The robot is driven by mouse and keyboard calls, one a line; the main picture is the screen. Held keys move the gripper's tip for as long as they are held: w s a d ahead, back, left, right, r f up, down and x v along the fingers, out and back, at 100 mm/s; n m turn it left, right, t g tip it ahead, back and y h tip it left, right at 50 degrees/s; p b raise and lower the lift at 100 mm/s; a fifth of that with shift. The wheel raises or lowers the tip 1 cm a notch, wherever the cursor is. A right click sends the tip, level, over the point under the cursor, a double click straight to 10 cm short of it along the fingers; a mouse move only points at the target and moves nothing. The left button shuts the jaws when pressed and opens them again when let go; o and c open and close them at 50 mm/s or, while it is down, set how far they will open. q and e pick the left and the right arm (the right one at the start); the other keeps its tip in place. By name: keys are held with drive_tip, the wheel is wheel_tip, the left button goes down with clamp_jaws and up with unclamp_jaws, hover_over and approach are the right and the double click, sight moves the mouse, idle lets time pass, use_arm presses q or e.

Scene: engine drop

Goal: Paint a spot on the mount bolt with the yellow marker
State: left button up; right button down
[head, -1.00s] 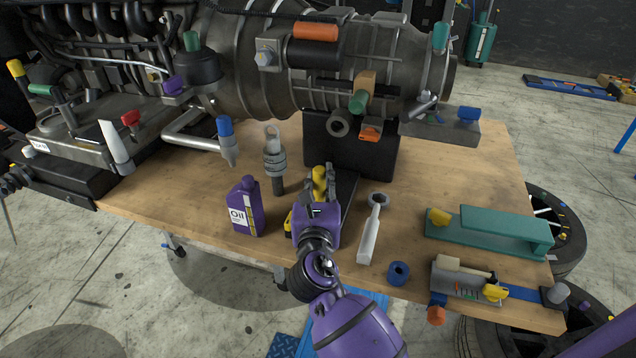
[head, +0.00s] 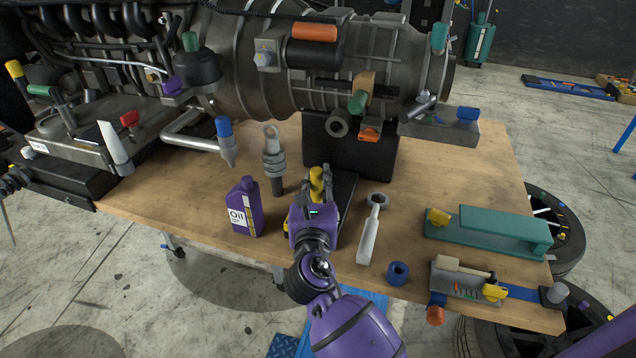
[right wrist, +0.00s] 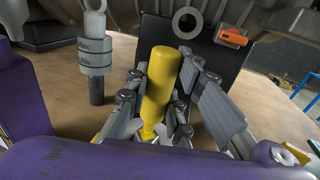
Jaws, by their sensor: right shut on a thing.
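The yellow marker (head: 317,182) stands roughly upright above the workbench, near the black block under the engine. It fills the middle of the right wrist view (right wrist: 161,82). My right gripper (head: 317,203) is shut on it, with a finger on each side; the marker's lower end is partly hidden by the gripper. A round grey part with a hole (head: 339,124), also in the right wrist view (right wrist: 187,22), sits at the front of the black block. I cannot tell for sure which part is the mount bolt. My left gripper is not in view.
The purple oil bottle (head: 244,207) and a grey ring-topped tool (head: 273,160) stand left of my gripper. A grey wrench (head: 371,232) and a blue ring (head: 398,273) lie to its right. The engine (head: 240,70) overhangs the bench's back; the black block (head: 375,155) supports it.

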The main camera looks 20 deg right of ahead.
sight(314, 171)
drive_tip(key=shift+a, duration=0.2)
drive_tip(key=shift+d, duration=0.15)
drive_tip(key=shift+d, duration=0.35)
drive_tip(key=shift+a, duration=0.15)
drive_tip(key=shift+a, duration=0.4)
drive_tip(key=shift+r, duration=3.55)
